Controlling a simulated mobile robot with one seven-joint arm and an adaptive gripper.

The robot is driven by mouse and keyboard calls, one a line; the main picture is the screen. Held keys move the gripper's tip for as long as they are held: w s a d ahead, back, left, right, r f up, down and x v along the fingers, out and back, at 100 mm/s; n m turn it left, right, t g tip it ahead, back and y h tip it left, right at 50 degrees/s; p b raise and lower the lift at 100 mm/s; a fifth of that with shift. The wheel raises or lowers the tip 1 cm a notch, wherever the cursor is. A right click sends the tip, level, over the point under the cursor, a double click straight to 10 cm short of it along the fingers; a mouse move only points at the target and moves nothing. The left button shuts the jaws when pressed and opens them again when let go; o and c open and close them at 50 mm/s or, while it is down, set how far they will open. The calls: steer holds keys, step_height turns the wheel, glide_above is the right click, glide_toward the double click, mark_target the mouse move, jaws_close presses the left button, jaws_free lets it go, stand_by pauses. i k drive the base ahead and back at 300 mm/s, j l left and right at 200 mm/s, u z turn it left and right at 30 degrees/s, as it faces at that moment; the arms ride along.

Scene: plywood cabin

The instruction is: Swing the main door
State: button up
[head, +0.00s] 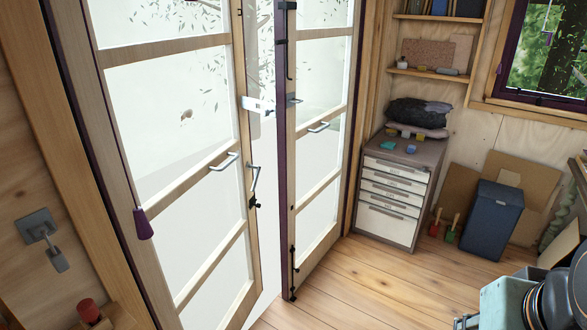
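The glazed double door fills the left and middle of the head view. Its left leaf (248,226) has a pale wooden frame, large whitish panes, a grey pull handle (224,162) and a metal lever (254,178) at its free edge. The right leaf (330,240) has a similar frame, a dark purple edge and a pull handle (318,127). A bright gap shows between the leaves, so the door looks partly open. Which leaf is the main door I cannot tell.
A grey drawer cabinet (352,217) stands right of the door, with a blue bin (492,220) beyond it. The wooden floor (370,285) before the right leaf is clear. A teal and black object (515,300) occupies the lower right corner.

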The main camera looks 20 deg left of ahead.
mark_target(64, 20)
steer(key=u, duration=1.6)
